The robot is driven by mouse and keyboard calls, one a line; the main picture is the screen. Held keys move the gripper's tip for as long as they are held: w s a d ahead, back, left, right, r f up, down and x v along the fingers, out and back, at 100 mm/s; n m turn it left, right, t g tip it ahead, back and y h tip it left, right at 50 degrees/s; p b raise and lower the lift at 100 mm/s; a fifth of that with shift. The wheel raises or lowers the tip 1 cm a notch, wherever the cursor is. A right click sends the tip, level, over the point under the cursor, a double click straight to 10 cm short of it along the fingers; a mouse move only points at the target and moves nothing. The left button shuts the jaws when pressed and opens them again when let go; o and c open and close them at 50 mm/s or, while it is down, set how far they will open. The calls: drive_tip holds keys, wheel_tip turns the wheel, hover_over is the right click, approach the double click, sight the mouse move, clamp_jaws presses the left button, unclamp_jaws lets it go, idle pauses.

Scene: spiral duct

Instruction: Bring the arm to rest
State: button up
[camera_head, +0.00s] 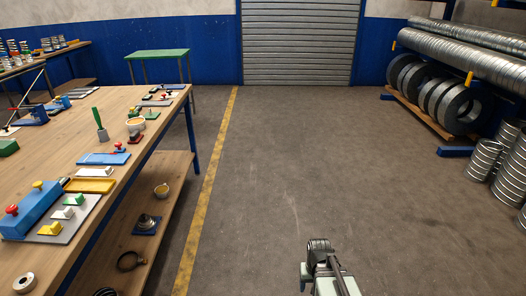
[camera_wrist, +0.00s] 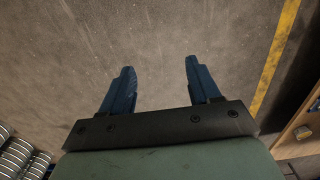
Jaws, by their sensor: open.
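My gripper (camera_wrist: 159,85) shows in the wrist view with its two dark blue fingers spread apart and nothing between them. Only bare floor (camera_wrist: 150,40) lies beyond the fingertips. In the head view, part of my arm shows at the bottom, right of centre, over open floor and well to the right of the workbench. The fingers cannot be made out in that view.
A wooden workbench (camera_head: 131,151) with tools and coloured blocks fills the left, with a lower shelf (camera_head: 126,226). A yellow line (camera_head: 207,190) runs beside it. Ducts (camera_head: 465,52) and coils (camera_head: 437,95) stand at right. The middle floor is clear up to a roller shutter (camera_head: 298,42).

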drive_tip(key=s+f+g, duration=0.3)
drive_tip(key=s+f, duration=0.7)
drive_tip(key=s, duration=0.4)
drive_tip(key=s+f+g, duration=0.3)
drive_tip(key=s+f, duration=0.7)
drive_tip(key=s, duration=0.5)
drive_tip(key=shift+s+g, duration=0.15)
drive_tip(key=shift+g, duration=0.25)
